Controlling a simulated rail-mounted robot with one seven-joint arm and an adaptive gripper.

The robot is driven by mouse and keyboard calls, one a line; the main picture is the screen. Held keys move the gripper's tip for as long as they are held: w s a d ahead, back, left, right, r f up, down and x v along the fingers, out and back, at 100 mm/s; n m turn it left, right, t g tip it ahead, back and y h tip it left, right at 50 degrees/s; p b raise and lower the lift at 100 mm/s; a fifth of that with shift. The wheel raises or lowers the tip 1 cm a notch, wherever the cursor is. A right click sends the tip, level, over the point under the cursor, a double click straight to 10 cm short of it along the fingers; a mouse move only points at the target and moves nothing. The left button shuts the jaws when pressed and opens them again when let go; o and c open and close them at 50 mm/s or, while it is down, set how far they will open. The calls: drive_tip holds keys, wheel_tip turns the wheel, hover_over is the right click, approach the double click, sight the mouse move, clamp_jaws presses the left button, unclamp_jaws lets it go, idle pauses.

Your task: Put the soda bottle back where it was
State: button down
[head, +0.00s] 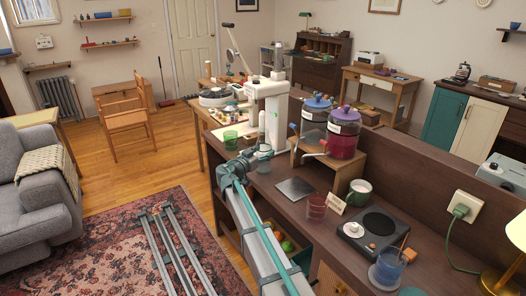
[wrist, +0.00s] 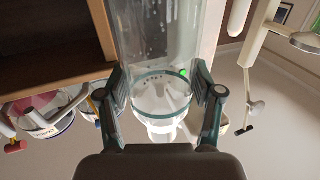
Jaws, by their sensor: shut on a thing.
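My gripper (head: 263,152) is shut on the clear soda bottle (head: 262,124), above the back left part of the dark wooden counter (head: 275,178). In the wrist view the bottle (wrist: 158,42) stands between the two fingers of my gripper (wrist: 158,98), one on each side. It is see-through with a teal ring and a whitish part at one end. In the head view my gripper hides part of the bottle. I cannot tell whether it touches the counter. A grey square plate (head: 296,188) lies bare on the counter, to the right of my gripper and nearer.
A wooden stand (head: 335,160) with red (head: 343,135) and blue-lidded (head: 316,112) dispensers is right of my gripper. A green cup (head: 230,139) is left.

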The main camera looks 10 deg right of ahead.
drive_tip(key=shift+f+b, duration=0.15)
drive_tip(key=shift+b, duration=0.2)
drive_tip(key=shift+c, duration=0.9)
unclamp_jaws()
drive_tip(key=shift+r+p, duration=0.3)
drive_tip(key=shift+p, duration=0.1)
drive_tip(key=b+v, duration=0.2)
drive_tip(key=v, duration=1)
drive_tip(key=shift+f, duration=0.1)
